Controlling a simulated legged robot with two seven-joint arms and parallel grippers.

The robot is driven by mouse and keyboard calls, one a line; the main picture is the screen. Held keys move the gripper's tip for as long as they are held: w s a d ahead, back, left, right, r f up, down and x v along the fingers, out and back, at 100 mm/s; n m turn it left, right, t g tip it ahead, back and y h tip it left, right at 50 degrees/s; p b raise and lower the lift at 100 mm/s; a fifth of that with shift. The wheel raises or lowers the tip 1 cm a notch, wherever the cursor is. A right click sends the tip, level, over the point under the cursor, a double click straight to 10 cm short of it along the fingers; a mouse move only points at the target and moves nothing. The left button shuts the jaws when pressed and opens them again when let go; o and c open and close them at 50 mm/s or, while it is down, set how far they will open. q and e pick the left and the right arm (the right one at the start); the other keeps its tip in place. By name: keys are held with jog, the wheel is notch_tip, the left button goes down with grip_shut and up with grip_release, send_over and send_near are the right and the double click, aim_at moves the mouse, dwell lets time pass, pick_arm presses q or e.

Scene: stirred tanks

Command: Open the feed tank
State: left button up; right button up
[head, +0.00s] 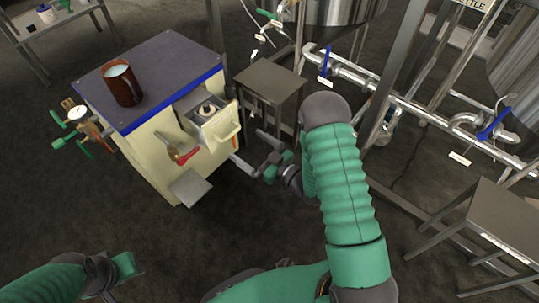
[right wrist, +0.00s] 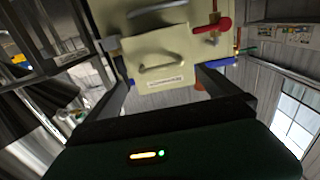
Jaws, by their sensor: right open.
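A cream cabinet (head: 152,165) with a dark, blue-edged top stands at left in the head view. In the right wrist view a cream panel (right wrist: 140,50) with a bar handle (right wrist: 160,64) and an unreadable label fills the upper middle. I cannot read which part is named the feed tank. My right gripper (head: 256,153) is open, apart from the handle, just right of the cabinet front. My left gripper (head: 113,272) is at the lower left, away from the cabinet; its jaws are unclear.
A brown mug (head: 122,84) stands on the cabinet top. A red-handled valve (head: 184,155) projects from its front. A small grey table (head: 268,78) stands behind my right gripper. Steel pipes with blue valves (head: 495,123) run at right. The floor in front is clear.

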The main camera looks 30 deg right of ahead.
jog(key=p+v, duration=0.2)
jog(key=v, duration=0.8)
